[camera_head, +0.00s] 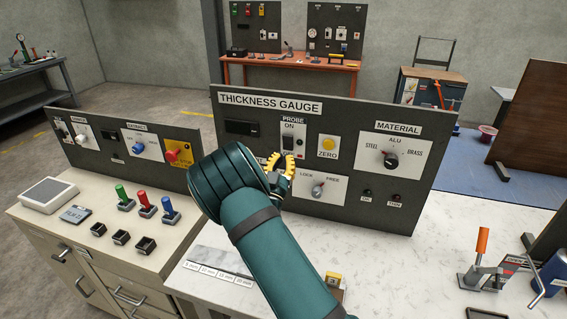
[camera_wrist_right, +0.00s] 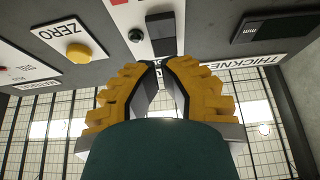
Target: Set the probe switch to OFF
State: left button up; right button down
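The probe switch (camera_head: 288,141) is a dark rocker on a white plate on the thickness gauge panel (camera_head: 240,160), below the words PROBE and ON. Its lower end is close to my right gripper in the picture, and I cannot tell which way it is set. In the right wrist view the dark switch (camera_wrist_right: 162,34) lies just beyond the fingertips. My right gripper (camera_head: 284,156) has yellow fingers with tips drawn together and holds nothing visible. It also shows in the wrist view (camera_wrist_right: 158,65). Contact with the switch cannot be told. My left gripper is not in view.
A yellow ZERO button (camera_head: 328,143) sits right of the switch, and a LOCK knob (camera_head: 318,191) below. The MATERIAL dial (camera_head: 391,159) is farther right. A toggle clamp with an orange handle (camera_head: 482,240) stands on the white table (camera_head: 400,270).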

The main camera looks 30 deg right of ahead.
jog(key=s+a+f+b, duration=0.1)
jog(key=s+a+f, duration=0.3)
jog(key=f, duration=0.3)
jog(key=shift+a, duration=0.4)
jog(key=shift+f, duration=0.15)
